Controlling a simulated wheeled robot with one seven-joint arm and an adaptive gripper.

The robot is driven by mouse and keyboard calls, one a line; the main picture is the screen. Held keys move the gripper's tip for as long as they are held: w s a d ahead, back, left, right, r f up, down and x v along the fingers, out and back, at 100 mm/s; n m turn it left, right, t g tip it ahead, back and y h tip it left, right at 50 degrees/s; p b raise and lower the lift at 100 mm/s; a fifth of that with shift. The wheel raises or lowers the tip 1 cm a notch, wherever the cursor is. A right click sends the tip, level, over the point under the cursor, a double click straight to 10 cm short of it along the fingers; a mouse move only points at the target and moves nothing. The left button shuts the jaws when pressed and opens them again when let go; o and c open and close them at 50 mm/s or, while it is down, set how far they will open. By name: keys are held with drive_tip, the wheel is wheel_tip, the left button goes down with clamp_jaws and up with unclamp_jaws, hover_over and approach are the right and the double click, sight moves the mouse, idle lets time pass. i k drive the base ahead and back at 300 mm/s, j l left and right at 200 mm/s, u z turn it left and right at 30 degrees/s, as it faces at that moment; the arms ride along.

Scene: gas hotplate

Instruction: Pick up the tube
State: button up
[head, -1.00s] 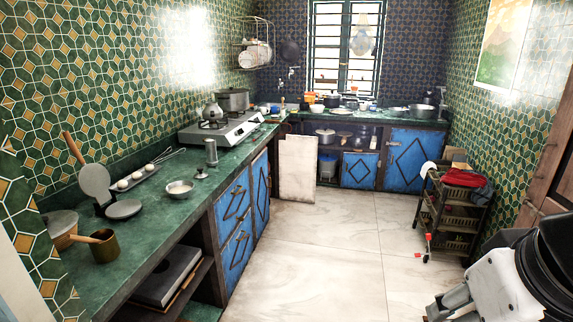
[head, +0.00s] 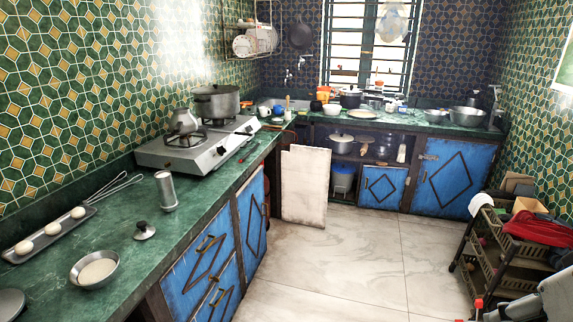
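A thin reddish line (head: 284,131), possibly the tube, runs over the counter right of the gas hotplate (head: 195,146) in the head view. It is too small to tell its full course or ends. A grey metal cylinder (head: 165,191) stands upright on the green counter in front of the hotplate; I cannot tell whether it is the tube meant. My gripper (head: 512,309) shows only partly at the lower right edge, far from the counter. Its fingers are not clear, and I see nothing held in it.
The green counter (head: 120,262) runs along the left wall. It carries a bowl (head: 95,268), an egg tray (head: 48,236), a whisk (head: 112,187) and a small lid (head: 144,231). A rack cart (head: 487,262) stands at right. The middle floor is clear.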

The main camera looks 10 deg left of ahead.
sight(170, 202)
drive_tip(key=i+u, duration=0.25)
drive_tip(key=i, duration=0.25)
drive_tip(key=i+l+u, duration=0.2)
drive_tip(key=i, duration=0.35)
drive_tip(key=i+l+u, duration=0.1)
drive_tip(key=i+u, duration=0.15)
drive_tip(key=i, duration=0.25)
drive_tip(key=i+u, duration=0.55)
drive_tip(key=u, duration=0.25)
drive_tip(key=i+u, duration=0.4)
drive_tip(key=i+l+u, duration=0.15)
drive_tip(key=u, duration=0.25)
drive_tip(key=l, duration=0.1)
